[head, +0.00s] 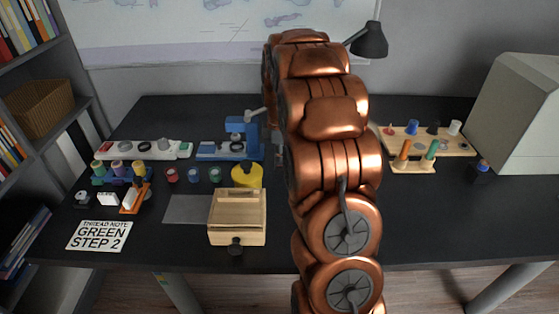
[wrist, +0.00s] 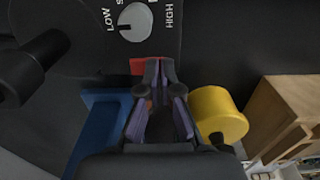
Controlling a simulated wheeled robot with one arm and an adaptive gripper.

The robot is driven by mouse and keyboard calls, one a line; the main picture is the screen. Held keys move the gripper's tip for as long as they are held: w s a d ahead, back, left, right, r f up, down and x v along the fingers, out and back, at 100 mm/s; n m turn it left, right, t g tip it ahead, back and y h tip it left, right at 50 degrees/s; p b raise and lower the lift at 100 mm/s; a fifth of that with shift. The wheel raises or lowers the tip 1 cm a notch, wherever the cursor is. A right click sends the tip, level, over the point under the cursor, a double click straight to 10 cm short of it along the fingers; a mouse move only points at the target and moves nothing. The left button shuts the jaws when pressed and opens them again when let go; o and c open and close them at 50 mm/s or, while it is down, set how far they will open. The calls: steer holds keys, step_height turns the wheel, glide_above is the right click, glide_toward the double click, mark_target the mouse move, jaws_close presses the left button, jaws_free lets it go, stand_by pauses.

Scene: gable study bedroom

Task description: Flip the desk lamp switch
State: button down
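The desk lamp's dark head (head: 369,42) shows at the top of the head view, right of my copper arm. Its base and switch are hidden there, and so is my gripper. In the wrist view, my gripper (wrist: 160,70) appears shut, with its fingertips close together and nothing seen between them. A small red part (wrist: 137,66) lies just beyond the fingertips, partly covered by them; I cannot tell whether they touch or whether it is the switch.
A yellow cylinder (wrist: 217,112) is close right of my fingers, and a wooden box (wrist: 282,108) lies farther right. A blue tool (wrist: 97,125) is at left. In the head view, a wooden peg rack (head: 455,148) and a beige case (head: 520,115) stand right.

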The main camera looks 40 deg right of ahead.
steer(key=shift+r+p, duration=0.95)
steer(key=shift+r, duration=2.5)
